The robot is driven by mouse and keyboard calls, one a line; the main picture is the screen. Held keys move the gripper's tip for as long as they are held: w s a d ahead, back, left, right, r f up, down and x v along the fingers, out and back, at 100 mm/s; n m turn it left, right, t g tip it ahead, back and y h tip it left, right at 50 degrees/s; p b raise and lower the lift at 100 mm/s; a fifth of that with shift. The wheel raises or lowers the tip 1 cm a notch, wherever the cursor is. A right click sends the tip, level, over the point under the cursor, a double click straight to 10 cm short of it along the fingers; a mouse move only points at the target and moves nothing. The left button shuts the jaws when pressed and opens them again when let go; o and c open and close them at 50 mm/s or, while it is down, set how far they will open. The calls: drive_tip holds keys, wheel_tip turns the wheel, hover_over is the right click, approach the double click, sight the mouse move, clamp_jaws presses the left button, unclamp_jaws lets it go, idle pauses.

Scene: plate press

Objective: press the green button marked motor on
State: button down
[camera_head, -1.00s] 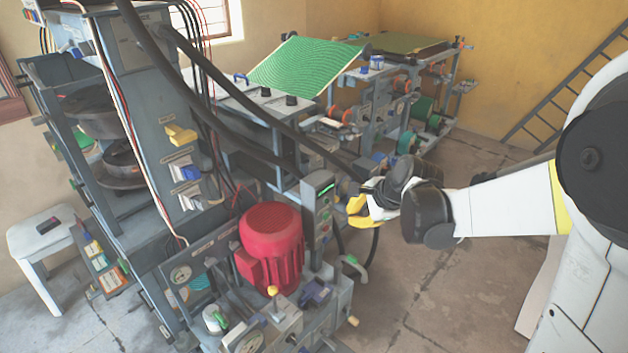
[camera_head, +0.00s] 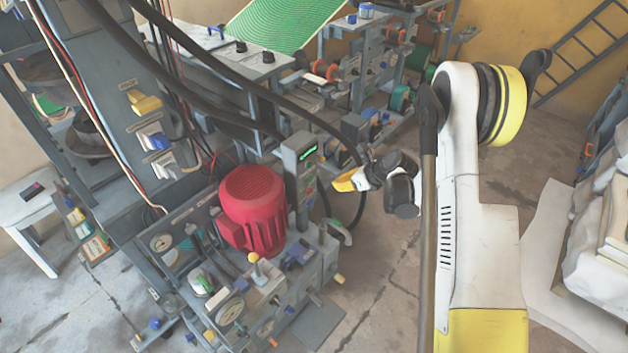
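A narrow grey control box (camera_head: 298,172) stands upright behind the red motor, with a lit green display (camera_head: 308,154) near its top. Small buttons sit on its face below the display. Their labels are too small to read, and I cannot tell which one is marked motor on. My gripper (camera_head: 345,183), with a yellow tip and dark body, is just right of the box's button face, at about the height of its lower part. It points left toward the box. I cannot tell whether it touches it, or whether its fingers are open or shut.
The red motor (camera_head: 252,205) sits on the grey machine base with gauges and levers. A green ribbed sheet (camera_head: 290,22) lies on the machine behind. Open floor (camera_head: 385,285) lies right of the machine; a ladder leans at the back right.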

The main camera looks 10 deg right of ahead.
sight(309, 179)
drive_tip(key=w+a+r+b+x, duration=0.1)
drive_tip(key=b+x, duration=0.4)
drive_tip(key=x, duration=0.7)
drive_tip(key=shift+w+a+r+b, duration=0.3)
drive_tip(key=shift+w, duration=0.3)
